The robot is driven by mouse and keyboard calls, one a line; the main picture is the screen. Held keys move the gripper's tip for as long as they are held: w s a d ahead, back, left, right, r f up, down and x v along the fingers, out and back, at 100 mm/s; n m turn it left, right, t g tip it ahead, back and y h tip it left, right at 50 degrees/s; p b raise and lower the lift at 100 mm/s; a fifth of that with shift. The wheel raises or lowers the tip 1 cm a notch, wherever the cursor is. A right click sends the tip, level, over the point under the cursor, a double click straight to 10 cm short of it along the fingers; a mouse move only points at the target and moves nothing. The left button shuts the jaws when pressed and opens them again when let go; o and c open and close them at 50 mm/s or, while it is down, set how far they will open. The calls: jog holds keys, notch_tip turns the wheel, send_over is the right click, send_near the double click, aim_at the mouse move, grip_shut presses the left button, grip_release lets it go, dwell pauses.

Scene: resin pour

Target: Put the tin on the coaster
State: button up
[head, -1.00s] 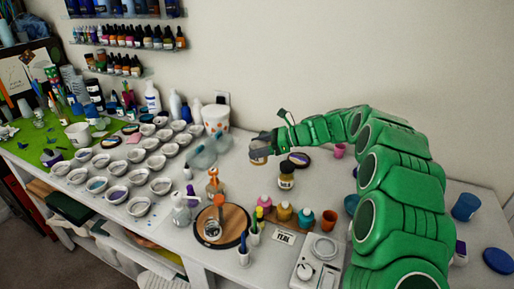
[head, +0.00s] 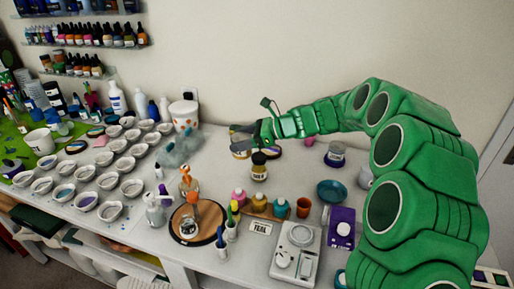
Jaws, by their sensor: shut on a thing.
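My gripper (head: 243,136) reaches in from the right and is shut on a small tan-and-grey tin (head: 240,154), left of the middle of the bench. The gripper covers the tin's upper part. A dark round coaster (head: 272,152) with a pale rim lies flat just right of the tin, partly hidden by my gripper and arm. The tin appears beside the coaster; I cannot tell if it touches the bench.
A dark-capped jar (head: 258,167) stands just in front of the tin and coaster. A white tub (head: 184,115) and clear crumpled film (head: 180,150) are to the left. Several bottles (head: 239,198), a wooden board (head: 182,238) and a scale (head: 296,252) occupy the front.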

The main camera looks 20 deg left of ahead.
jog(key=w+d+r+m+t, duration=0.1)
jog(key=w+d+m+t, duration=0.6)
jog(key=d, duration=0.3)
jog(key=n, duration=0.1)
send_over(271, 150)
jog(key=shift+w+a+f, duration=0.1)
jog(key=shift+a+f, duration=0.05)
jog(key=shift+f, duration=4.65)
jog(key=shift+f+h, duration=0.3)
jog(key=shift+f, duration=1.35)
jog(key=shift+f, duration=0.1)
jog(key=o, duration=1.2)
jog(key=shift+r, duration=0.2)
jog(key=v, duration=1.1)
jog(key=shift+d+r, duration=0.1)
jog(key=shift+d, duration=0.35)
